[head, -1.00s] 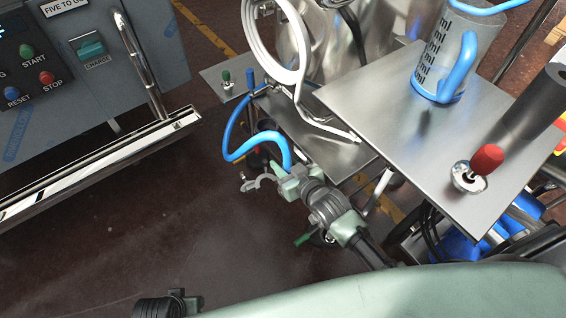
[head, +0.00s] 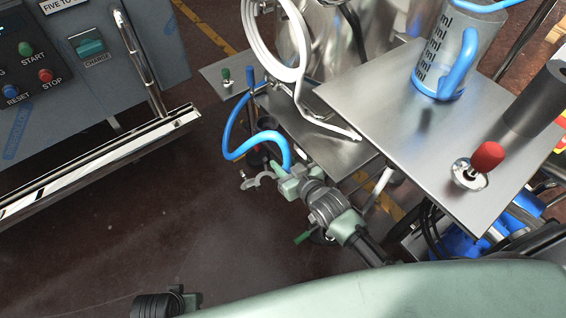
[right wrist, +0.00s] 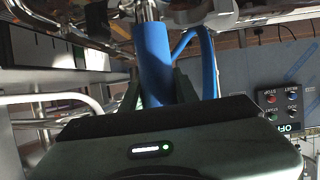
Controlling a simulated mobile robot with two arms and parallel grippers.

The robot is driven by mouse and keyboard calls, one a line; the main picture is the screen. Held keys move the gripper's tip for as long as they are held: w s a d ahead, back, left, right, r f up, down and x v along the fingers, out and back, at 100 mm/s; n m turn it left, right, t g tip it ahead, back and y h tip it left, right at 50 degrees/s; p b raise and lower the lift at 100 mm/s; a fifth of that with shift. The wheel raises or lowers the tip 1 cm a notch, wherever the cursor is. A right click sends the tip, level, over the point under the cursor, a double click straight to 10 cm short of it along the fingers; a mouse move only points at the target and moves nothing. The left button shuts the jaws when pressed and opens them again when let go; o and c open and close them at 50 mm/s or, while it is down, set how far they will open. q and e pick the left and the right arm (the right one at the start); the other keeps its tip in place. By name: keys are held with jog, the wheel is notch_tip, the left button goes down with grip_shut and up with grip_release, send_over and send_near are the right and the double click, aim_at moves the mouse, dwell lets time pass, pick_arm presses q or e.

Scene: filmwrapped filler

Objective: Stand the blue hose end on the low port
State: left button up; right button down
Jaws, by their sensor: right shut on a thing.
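The blue hose (head: 232,152) loops from a fitting at the back of the low steel plate to my right gripper (head: 286,180). In the right wrist view the thick blue hose end (right wrist: 152,52) sits between the dark fingers of my right gripper (right wrist: 157,95), which is shut on it. A shiny metal stub (right wrist: 147,10) lines up with the far end of the hose end there. I cannot tell whether they touch or whether the stub is the low port. In the head view the gripper hides the hose end.
A steel shelf (head: 370,85) with a measuring jug (head: 447,70) and a red-knobbed switch (head: 487,158) stands at the right. A white hose coil (head: 264,45) is behind the gripper. A control cabinet (head: 100,90) with a metal rail stands left. Floor between is clear.

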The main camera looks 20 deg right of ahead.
pick_arm(q)
jog(key=shift+w+r, duration=0.15)
pick_arm(e)
jog(key=shift+f, duration=0.15)
jog(key=c, duration=1.2)
grip_release()
jog(key=shift+o, duration=1)
jog(key=shift+f, duration=0.1)
jog(key=shift+s, duration=0.2)
pick_arm(q)
notch_tip(320, 180, down, 6)
jog(key=s+p, duration=0.2)
jog(key=shift+s+a+f, duration=0.15)
jog(key=shift+s+f, duration=0.05)
jog(key=shift+s, duration=0.15)
pick_arm(e)
jog(key=v, duration=0.7)
jog(key=shift+s+d, duration=0.15)
